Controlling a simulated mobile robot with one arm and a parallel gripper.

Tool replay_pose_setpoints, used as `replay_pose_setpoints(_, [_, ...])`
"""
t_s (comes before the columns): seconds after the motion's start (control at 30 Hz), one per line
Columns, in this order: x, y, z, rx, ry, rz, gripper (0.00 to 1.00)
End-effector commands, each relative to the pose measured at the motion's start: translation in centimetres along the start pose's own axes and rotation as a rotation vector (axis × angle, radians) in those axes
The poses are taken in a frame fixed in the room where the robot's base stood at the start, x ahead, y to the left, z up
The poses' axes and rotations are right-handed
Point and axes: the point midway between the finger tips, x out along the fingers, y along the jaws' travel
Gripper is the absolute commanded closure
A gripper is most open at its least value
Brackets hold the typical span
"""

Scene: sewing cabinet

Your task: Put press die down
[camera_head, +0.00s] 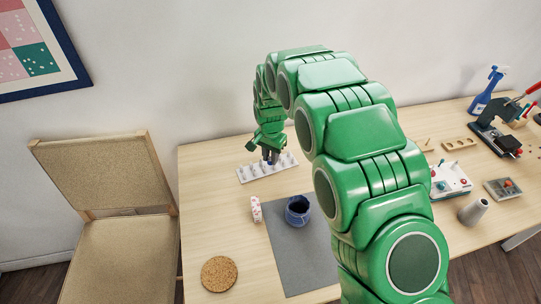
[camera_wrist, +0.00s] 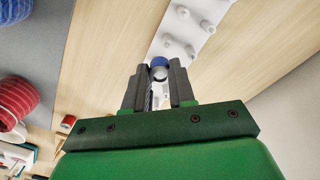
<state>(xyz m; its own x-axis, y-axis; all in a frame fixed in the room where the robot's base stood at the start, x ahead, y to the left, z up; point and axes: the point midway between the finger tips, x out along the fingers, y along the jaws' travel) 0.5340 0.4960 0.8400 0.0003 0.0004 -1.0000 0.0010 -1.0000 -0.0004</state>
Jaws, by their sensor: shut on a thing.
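My gripper (camera_head: 269,158) is over the white rack with several pegs (camera_head: 248,175) at the back left of the table. In the wrist view its two grey fingers (camera_wrist: 160,74) are shut on a small round piece with a blue band and a pale end (camera_wrist: 158,63), which I take to be the press die. Most of the die is hidden between the fingers. The rack (camera_wrist: 178,47) lies just beyond the fingertips in the wrist view. I cannot tell whether the die touches it.
A grey mat (camera_head: 300,255) holds a blue pot (camera_head: 298,211). A red-dotted white piece (camera_head: 256,209) and a cork coaster (camera_head: 219,273) are left of it. A red-handled press (camera_head: 497,135) and spray bottle (camera_head: 484,95) stand at right. The front-left tabletop is mostly clear.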

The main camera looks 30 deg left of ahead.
Motion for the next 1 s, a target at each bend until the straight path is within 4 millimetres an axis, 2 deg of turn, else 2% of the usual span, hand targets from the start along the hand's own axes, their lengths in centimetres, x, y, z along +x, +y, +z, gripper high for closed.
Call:
replay_pose_setpoints(0.2, [0.5, 0.0, 0.0, 0.000, 0.000, 0.001, 1.00])
replay_pose_setpoints(0.23, [0.5, 0.0, 0.0, 0.000, 0.000, 0.000, 0.71])
replay_pose_setpoints(0.37, [0.5, 0.0, 0.0, 0.000, 0.000, 0.000, 0.51])
replay_pose_setpoints(0.77, [0.2, 0.0, 0.0, 0.000, 0.000, 0.000, 0.50])
replay_pose_setpoints(1.0, [-1.9, 0.0, -0.1, 0.000, 0.001, 0.000, 0.50])
